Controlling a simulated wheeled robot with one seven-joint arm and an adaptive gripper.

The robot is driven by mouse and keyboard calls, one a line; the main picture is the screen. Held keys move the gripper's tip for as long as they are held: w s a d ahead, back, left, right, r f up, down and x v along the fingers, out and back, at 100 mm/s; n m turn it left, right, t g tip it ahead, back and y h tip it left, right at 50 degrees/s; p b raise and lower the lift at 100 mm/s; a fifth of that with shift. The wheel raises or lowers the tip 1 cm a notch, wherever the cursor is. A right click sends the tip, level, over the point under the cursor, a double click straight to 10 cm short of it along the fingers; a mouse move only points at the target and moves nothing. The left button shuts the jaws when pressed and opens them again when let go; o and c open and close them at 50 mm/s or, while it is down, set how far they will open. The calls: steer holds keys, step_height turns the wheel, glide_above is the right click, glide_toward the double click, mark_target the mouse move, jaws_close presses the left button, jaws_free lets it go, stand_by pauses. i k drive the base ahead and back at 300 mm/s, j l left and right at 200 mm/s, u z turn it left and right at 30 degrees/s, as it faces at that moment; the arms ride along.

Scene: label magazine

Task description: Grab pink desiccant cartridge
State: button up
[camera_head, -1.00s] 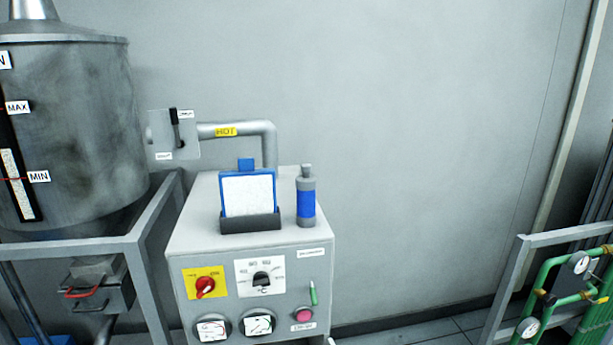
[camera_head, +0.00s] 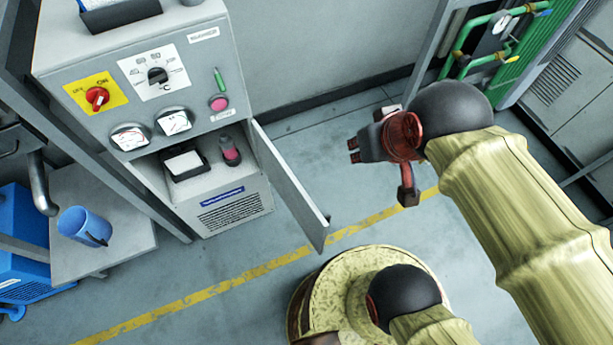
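The pink desiccant cartridge (camera_head: 230,151) stands upright in the open lower compartment of the grey cabinet (camera_head: 145,110), at the compartment's right side. My gripper (camera_head: 381,174) is to the right of the cabinet, beyond the open door and well apart from the cartridge. Its two fingers are spread, with nothing between them.
The compartment's door (camera_head: 290,190) is swung open between my gripper and the cartridge. A dark holder (camera_head: 186,168) with a white-faced block stands left of the cartridge. A blue mug (camera_head: 84,226) is on a low shelf at left. Green pipes (camera_head: 500,45) stand at upper right.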

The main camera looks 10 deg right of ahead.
mark_target(226, 143)
steer(key=i+l+u, duration=0.25)
steer(key=l, duration=0.25)
steer(key=l+u, duration=0.25)
steer(key=l, duration=0.25)
steer(key=l+u, duration=0.25)
steer(key=l, duration=0.3)
steer(key=u, duration=1.1)
steer(key=i+j+z, duration=0.1)
steer(key=j, duration=0.4)
steer(key=i+j+z, duration=0.1)
steer(key=j, duration=0.4)
steer(key=i+j, duration=0.2)
steer(key=j, duration=0.3)
steer(key=i+j+z, duration=0.15)
steer(key=j, duration=0.35)
steer(key=j+z, duration=0.1)
steer(key=j, duration=0.45)
